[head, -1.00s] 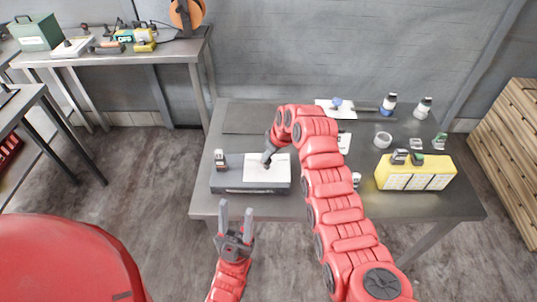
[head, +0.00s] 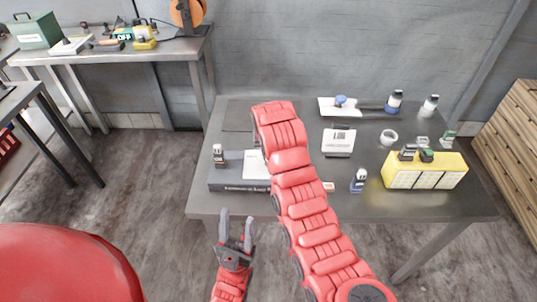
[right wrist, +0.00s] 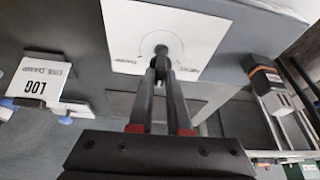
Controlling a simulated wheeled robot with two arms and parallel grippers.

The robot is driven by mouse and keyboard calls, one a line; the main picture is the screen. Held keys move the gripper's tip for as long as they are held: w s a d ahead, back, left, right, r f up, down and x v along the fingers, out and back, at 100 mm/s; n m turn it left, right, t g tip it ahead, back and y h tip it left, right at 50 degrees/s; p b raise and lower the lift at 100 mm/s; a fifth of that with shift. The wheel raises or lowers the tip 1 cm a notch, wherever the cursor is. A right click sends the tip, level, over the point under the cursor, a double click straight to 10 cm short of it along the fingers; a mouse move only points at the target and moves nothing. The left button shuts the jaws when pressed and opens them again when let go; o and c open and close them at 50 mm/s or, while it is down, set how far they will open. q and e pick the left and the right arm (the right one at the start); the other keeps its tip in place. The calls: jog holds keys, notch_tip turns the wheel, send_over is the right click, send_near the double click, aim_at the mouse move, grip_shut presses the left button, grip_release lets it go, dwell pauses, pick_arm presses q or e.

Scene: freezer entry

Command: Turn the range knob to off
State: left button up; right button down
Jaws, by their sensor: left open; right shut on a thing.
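The range knob (right wrist: 162,51) is a small dark knob on a white panel with a curved line and lettering around it. My right gripper (right wrist: 158,68) is shut on the knob in the right wrist view, its fingertips hiding part of it. The white panel (head: 256,165) lies on a low grey box (head: 228,185) at the table's left front in the head view. There my right arm hides the right gripper, the knob and the box's right part. My left gripper (head: 236,228) is open and empty in front of the table edge.
A black and orange-topped item (head: 218,155) stands at the box's left end. A yellow box (head: 425,172), a blue-labelled bottle (head: 358,181) and a white block with print (head: 338,141) stand to the right. The floor left of the table is clear.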

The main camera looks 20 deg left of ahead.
jog(key=shift+m, duration=0.4)
jog(key=c, duration=0.9)
grip_release()
jog(key=shift+o, duration=0.2)
